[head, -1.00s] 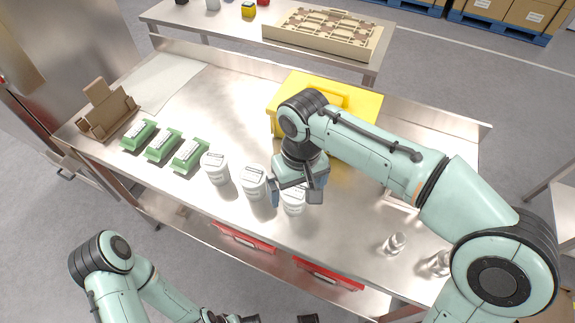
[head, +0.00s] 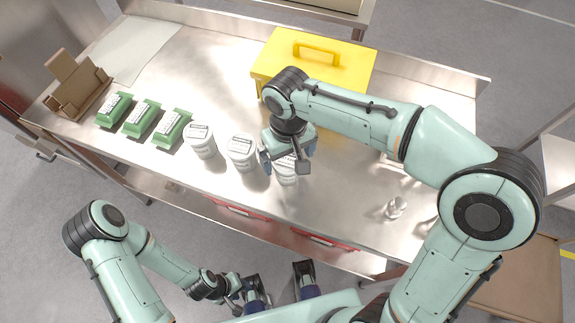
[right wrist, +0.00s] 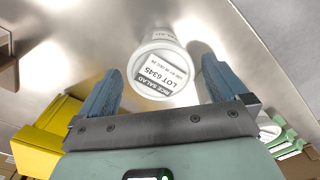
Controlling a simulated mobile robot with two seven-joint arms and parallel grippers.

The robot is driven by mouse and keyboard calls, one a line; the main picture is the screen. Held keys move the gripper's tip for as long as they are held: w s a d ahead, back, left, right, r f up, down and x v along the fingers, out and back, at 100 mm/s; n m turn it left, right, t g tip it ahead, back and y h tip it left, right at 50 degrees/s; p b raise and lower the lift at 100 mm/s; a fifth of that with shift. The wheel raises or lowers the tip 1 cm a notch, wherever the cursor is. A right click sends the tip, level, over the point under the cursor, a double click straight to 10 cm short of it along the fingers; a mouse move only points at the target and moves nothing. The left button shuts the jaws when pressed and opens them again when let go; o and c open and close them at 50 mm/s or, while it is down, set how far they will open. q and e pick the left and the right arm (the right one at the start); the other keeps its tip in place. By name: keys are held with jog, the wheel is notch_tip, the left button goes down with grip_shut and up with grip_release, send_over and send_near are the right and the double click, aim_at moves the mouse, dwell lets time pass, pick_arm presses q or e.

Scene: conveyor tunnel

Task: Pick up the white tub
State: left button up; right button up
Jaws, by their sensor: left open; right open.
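Three white tubs with printed lids stand in a row on the steel table: a left one (head: 200,142), a middle one (head: 242,153) and a right one (head: 287,172), partly hidden by my right gripper (head: 286,164). That gripper is open above the right tub, its fingers on either side. In the right wrist view, this tub (right wrist: 160,68), labelled "RICE SALAD LOT 6345", shows between and beyond the open fingers (right wrist: 161,88). Gaps show on both sides. My left gripper (head: 280,286) is open and empty, low in front of the table.
Several green packs (head: 142,118) and a cardboard holder (head: 76,88) are left of the tubs. A yellow box (head: 312,66) with a handle stands behind my right gripper. A small metallic shaker (head: 396,207) stands at the right.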

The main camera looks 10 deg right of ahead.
notch_tip(320, 180, down, 4)
jog(key=shift+r, duration=0.15)
pick_arm(q)
jog(key=shift+f, duration=0.3)
pick_arm(e)
jog(key=c, duration=1.1)
jog(key=shift+w+r, duration=0.1)
jog(key=shift+r, duration=0.05)
pick_arm(q)
jog(key=r+p, duration=0.1)
jog(key=w+r+p, duration=0.1)
jog(key=r, duration=0.1)
jog(key=r+p, duration=0.1)
jog(key=shift+w+r+p, duration=0.25)
jog(key=shift+w+p, duration=0.05)
jog(key=shift+p, duration=0.1)
pick_arm(e)
notch_tip(320, 180, up, 20)
